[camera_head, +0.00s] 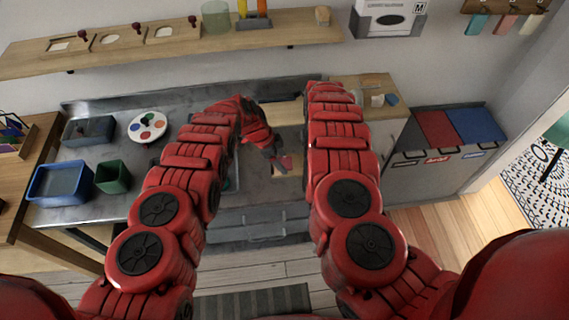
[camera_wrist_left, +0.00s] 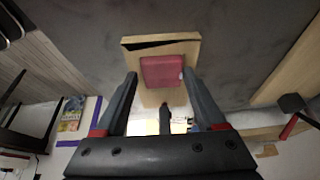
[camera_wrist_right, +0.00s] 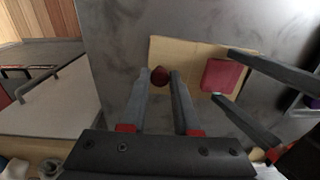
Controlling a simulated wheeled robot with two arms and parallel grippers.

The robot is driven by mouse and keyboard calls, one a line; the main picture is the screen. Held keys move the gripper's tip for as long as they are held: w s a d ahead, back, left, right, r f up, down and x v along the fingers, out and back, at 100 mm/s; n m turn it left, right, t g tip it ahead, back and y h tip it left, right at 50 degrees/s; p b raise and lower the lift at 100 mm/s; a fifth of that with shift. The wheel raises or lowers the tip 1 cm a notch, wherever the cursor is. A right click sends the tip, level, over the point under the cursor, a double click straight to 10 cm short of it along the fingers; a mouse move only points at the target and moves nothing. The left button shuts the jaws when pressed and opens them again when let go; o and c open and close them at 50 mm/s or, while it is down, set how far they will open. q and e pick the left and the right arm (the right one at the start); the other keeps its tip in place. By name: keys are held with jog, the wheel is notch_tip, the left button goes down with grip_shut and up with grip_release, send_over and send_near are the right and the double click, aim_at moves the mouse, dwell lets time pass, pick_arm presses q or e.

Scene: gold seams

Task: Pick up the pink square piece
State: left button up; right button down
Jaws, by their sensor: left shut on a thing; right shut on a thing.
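The pink square piece (camera_wrist_left: 162,71) is between the fingertips of my left gripper (camera_wrist_left: 159,74), over a light wooden board (camera_wrist_left: 190,47). In the right wrist view the left fingers reach in from the right, around the pink piece (camera_wrist_right: 221,75). In the head view the piece (camera_head: 286,162) shows small beside the left gripper (camera_head: 272,153). My right gripper (camera_wrist_right: 160,74) is shut on a dark red round knob (camera_wrist_right: 160,77) at the board's left side. What the knob belongs to is hidden. The right gripper is hidden behind its arm in the head view. I cannot tell whether the piece touches the board.
A grey metal worktop surrounds the board. A palette (camera_head: 148,126), a blue bin (camera_head: 60,183) and a green bin (camera_head: 113,177) stand at its left. A wooden shelf (camera_head: 190,42) runs along the wall. Coloured lidded bins (camera_head: 437,128) stand at the right.

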pick_arm(q)
jog(key=shift+s+a+f, duration=0.1)
jog(key=shift+s+f, duration=0.05)
jog(key=shift+f, duration=0.2)
jog(key=c, duration=0.5)
pick_arm(e)
jog(key=shift+f, duration=0.1)
pick_arm(q)
jog(key=shift+r, duration=0.1)
jog(key=shift+r, duration=0.5)
pick_arm(e)
jog(key=shift+w+f, duration=0.1)
jog(key=shift+w, duration=0.05)
pick_arm(q)
jog(key=r, duration=0.9)
jog(key=shift+w, duration=0.3)
pick_arm(e)
jog(key=c, duration=0.6)
grip_release()
